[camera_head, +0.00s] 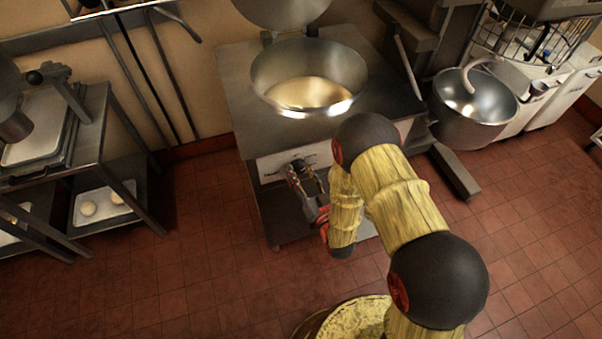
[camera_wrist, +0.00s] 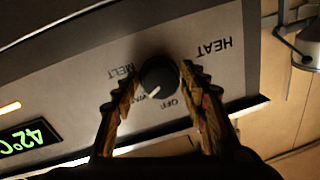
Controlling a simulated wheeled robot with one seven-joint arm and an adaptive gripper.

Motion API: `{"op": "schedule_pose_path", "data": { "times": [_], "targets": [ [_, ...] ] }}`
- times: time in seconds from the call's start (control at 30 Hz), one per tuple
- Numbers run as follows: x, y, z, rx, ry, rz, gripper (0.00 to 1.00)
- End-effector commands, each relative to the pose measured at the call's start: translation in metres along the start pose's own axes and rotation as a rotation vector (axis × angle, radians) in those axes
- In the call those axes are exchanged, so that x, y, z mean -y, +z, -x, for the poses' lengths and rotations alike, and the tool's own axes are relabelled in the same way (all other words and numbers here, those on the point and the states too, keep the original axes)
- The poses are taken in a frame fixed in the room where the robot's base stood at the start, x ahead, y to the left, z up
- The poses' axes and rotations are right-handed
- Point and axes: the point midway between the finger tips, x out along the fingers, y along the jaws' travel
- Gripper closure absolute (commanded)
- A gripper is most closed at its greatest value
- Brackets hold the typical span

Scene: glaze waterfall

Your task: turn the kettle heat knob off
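The kettle (camera_head: 335,58) is a wide steel bowl set in a metal stand, with pale liquid inside and its lid raised. Its heat knob (camera_wrist: 160,74) is round and black with a white pointer mark, on the grey front panel (camera_wrist: 85,75). In the wrist view the pointer faces down-left, towards a partly hidden label left of OFF. MELT and HEAT labels stand around it. My gripper (camera_wrist: 160,77) is open, one finger on each side of the knob; I cannot tell whether they touch it. In the head view my gripper (camera_head: 303,176) is at the panel, hiding the knob.
A lit display (camera_wrist: 27,139) reads 42°C upside down beside an orange light. In the head view, a mixer bowl (camera_head: 474,108) stands right of the kettle. A metal rack (camera_head: 100,150) with trays stands at left. Tiled floor is clear at left front.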

Motion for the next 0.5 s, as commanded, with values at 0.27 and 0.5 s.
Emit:
{"op": "schedule_pose_path", "data": {
  "times": [0.27, 0.5],
  "targets": [
    [0.0001, 0.0001, 0.0001, 0.0, 0.0, 0.0, 0.75],
    [0.0002, 0.0001, 0.0001, 0.0, 0.0, 0.0, 0.88]
  ]
}}
